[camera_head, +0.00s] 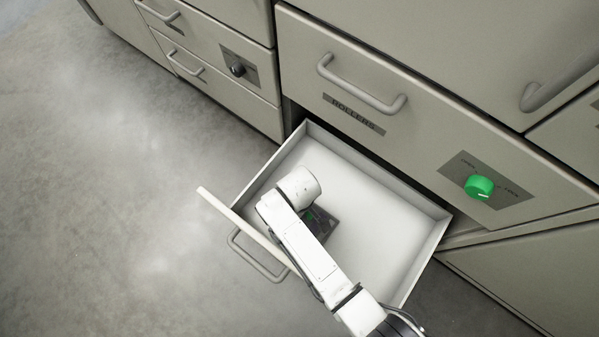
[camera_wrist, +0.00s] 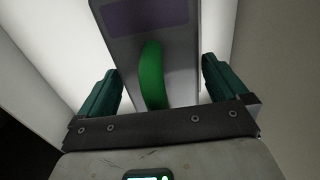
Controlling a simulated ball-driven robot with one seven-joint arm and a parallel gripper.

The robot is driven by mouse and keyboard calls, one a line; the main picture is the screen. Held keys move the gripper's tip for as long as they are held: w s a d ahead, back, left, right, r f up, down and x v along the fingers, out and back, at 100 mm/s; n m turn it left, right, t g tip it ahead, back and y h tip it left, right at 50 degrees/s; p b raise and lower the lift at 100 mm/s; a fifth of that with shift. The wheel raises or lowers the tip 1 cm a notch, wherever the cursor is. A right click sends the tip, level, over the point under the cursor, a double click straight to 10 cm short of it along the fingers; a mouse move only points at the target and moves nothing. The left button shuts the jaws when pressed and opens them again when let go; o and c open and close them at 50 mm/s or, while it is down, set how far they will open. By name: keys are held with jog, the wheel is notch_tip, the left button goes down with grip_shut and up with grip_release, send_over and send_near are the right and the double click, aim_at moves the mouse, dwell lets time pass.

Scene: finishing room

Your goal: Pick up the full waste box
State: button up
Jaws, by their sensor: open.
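A grey box (camera_wrist: 185,50) with a purple label (camera_wrist: 145,14) and a curved green handle (camera_wrist: 152,75) fills the middle of the wrist view. I take it to be the waste box; its contents do not show. My gripper (camera_wrist: 162,75) is open, with one dark teal finger on each side of the green handle and a gap on both sides. In the head view my arm reaches down into an open white drawer (camera_head: 385,225). A small dark shape with green shows beside the arm there; I cannot separate box from gripper in it.
The drawer's front with its bar handle (camera_head: 255,258) faces the open floor (camera_head: 110,190) at left. A closed drawer labelled ROLLERS (camera_head: 365,85) is above it. A green knob (camera_head: 479,187) is on the cabinet at right. The drawer's right part is empty.

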jog(key=c, duration=1.8)
grip_shut()
jog(key=shift+r, duration=0.1)
